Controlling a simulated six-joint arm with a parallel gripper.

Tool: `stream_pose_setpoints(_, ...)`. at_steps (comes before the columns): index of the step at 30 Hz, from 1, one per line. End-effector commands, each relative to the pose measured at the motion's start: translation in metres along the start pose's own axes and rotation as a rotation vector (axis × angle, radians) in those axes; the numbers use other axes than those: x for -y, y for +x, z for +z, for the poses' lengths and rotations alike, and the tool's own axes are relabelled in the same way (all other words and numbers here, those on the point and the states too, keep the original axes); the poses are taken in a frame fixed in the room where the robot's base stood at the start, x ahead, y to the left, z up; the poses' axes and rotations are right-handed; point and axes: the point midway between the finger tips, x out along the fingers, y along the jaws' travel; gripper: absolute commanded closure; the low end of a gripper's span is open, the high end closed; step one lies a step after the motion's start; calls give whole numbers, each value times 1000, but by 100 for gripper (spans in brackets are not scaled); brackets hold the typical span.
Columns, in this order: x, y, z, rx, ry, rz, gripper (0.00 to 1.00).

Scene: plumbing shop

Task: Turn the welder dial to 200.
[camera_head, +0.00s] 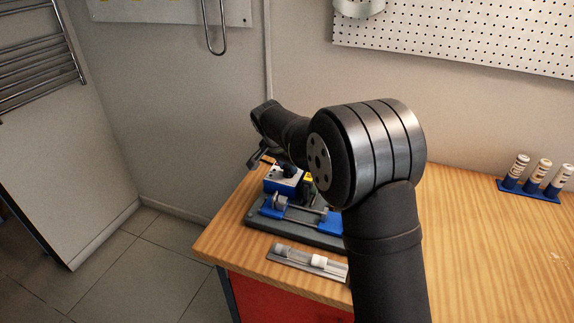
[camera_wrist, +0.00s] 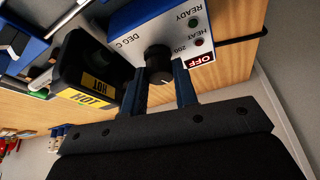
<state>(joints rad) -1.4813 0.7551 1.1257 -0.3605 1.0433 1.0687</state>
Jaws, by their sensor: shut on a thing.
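The welder (camera_head: 285,182) is a blue box with a pale panel, standing at the left end of the bench. In the wrist view its white panel (camera_wrist: 187,17) shows upside down, with "DEG C", "HEAT", "READY", "200" and a red "OFF" label (camera_wrist: 219,60). The dial (camera_wrist: 158,62) is a black round knob on this panel. My gripper (camera_wrist: 160,80) is shut on the dial, its blue-grey fingers at either side of it. A small pale mark shows on the knob's lower edge; its exact setting is unclear. In the head view my arm partly hides the welder.
A black part with a yellow "HOT" label (camera_wrist: 90,99) sits close beside the fingers. A blue-and-grey clamp fixture (camera_head: 285,215) and a tray with white fittings (camera_head: 318,261) lie in front. A blue rack of tubes (camera_head: 530,190) stands right; the bench's right side is mostly clear.

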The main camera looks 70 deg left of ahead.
Motion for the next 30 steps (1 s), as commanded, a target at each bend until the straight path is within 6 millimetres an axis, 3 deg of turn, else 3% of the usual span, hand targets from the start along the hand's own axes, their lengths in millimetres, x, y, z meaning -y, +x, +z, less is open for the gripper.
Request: stream_pose_setpoints(30, -6, 2, -2, 3, -816, -338, 96)
